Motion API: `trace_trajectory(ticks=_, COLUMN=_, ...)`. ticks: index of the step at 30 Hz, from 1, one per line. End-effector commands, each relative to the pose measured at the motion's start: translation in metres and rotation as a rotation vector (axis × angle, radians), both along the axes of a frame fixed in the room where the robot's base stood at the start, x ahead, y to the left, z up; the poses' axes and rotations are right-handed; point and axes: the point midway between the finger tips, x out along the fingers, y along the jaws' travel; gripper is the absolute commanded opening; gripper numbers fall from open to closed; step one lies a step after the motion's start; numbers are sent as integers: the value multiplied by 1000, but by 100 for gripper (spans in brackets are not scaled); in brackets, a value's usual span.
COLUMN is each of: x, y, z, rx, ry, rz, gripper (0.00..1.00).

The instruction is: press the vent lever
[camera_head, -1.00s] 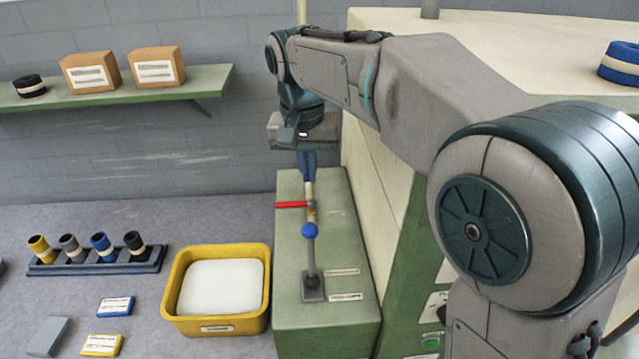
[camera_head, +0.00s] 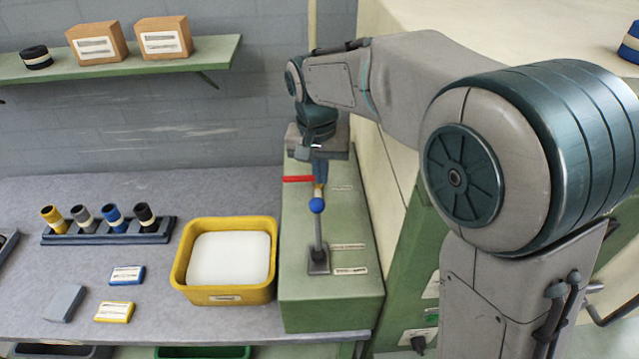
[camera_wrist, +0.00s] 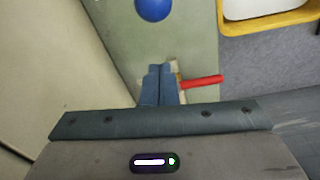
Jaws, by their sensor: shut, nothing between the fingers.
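A green machine block (camera_head: 300,298) stands at the right end of the bench. A red lever handle (camera_head: 298,179) sticks out to the left near its back; a brass-coloured piece shows at its inner end. It also shows in the wrist view (camera_wrist: 203,82). In front is a grey lever with a blue ball knob (camera_head: 317,205), also in the wrist view (camera_wrist: 153,9). My gripper (camera_head: 320,177) points down with its blue fingers together and empty, beside the red handle's inner end. In the wrist view the fingertips (camera_wrist: 160,67) partly cover the red lever's mount. I cannot tell whether they touch it.
A yellow bin (camera_head: 224,295) with a white inside stands left of the block. A rack (camera_head: 105,236) holds several coloured cylinders. A large cream-and-green machine (camera_head: 395,175) rises close on the right. A shelf (camera_head: 120,75) with boxes hangs at the back left.

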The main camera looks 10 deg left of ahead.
Motion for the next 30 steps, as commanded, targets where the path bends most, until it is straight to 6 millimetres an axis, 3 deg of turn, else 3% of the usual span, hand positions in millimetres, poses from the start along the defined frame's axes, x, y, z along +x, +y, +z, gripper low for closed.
trace_trajectory(ticks=3, x=-2, y=-1, z=-17, rx=0, ry=1, rz=2, gripper=0)
trace_trajectory(ticks=12, x=-34, y=-2, z=-8, rx=1, ry=0, rz=1, gripper=0)
trace_trajectory(ticks=30, x=-36, y=-2, z=-8, rx=6, ry=-20, rz=2, gripper=0)
